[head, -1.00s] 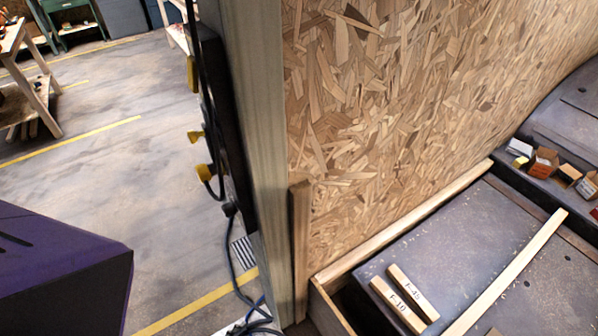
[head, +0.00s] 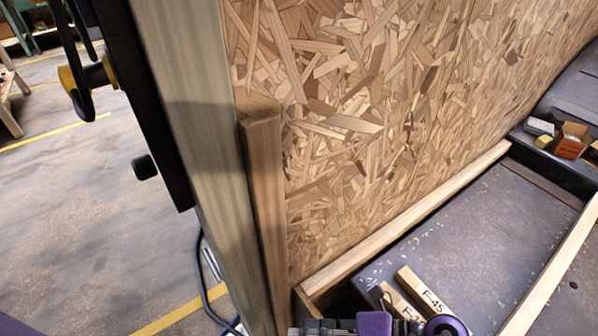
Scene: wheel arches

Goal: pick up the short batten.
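Two short pale battens lie side by side on the grey bed at the lower right. My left gripper is not in view.
A long batten (head: 555,265) lies at the right. A chipboard panel (head: 360,130) and a thick upright post (head: 195,120) stand behind and left. A short upright wooden strip (head: 265,200) is against the panel. Small boxes (head: 571,141) sit at the far right.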

